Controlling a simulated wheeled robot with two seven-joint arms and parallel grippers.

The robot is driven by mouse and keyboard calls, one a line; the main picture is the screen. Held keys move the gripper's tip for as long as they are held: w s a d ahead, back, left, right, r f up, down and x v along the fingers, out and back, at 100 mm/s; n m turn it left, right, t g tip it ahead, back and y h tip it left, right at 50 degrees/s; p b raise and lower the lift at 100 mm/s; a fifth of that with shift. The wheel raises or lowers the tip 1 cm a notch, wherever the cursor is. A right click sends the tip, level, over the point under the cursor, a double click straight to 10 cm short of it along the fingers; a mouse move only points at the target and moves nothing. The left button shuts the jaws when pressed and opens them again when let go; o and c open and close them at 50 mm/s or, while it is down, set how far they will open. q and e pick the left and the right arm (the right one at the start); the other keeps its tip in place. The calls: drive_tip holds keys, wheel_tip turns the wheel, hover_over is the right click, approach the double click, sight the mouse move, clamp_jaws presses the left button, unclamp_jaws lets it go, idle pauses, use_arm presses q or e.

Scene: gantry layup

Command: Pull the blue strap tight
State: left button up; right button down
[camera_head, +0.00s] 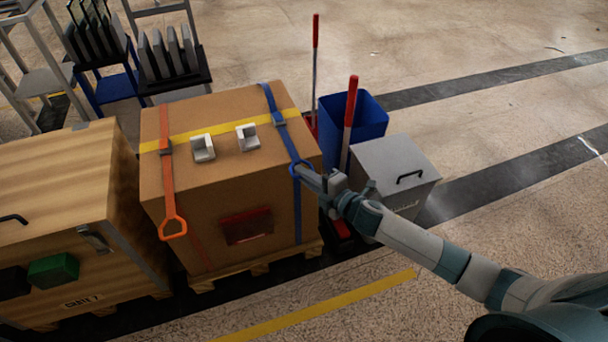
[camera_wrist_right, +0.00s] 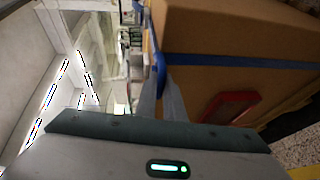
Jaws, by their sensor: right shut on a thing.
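The blue strap (camera_head: 274,104) runs over the top of a brown cardboard box (camera_head: 222,190) and down its front at the right side. It ends in a blue loop handle (camera_head: 301,168) at the top front edge. My right gripper (camera_head: 308,172) is shut on this handle. In the right wrist view the blue handle (camera_wrist_right: 160,72) sits between the fingertips, and the strap (camera_wrist_right: 235,62) crosses the box (camera_wrist_right: 225,28). A dark buckle (camera_head: 278,118) sits on the strap on top. My left gripper is not in view.
An orange strap (camera_head: 168,180) with a hanging loop and a yellow band (camera_head: 215,129) also cross the box. Two light corner pieces (camera_head: 203,148) lie on top. A wooden crate (camera_head: 60,215) stands left; a grey bin (camera_head: 398,165) and blue bin (camera_head: 368,118) stand right.

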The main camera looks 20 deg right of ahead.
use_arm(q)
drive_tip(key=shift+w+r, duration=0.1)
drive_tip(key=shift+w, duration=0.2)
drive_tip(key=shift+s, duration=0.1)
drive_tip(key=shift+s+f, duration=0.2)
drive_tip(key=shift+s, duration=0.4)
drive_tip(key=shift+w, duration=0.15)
use_arm(e)
drive_tip(key=shift+f, duration=0.1)
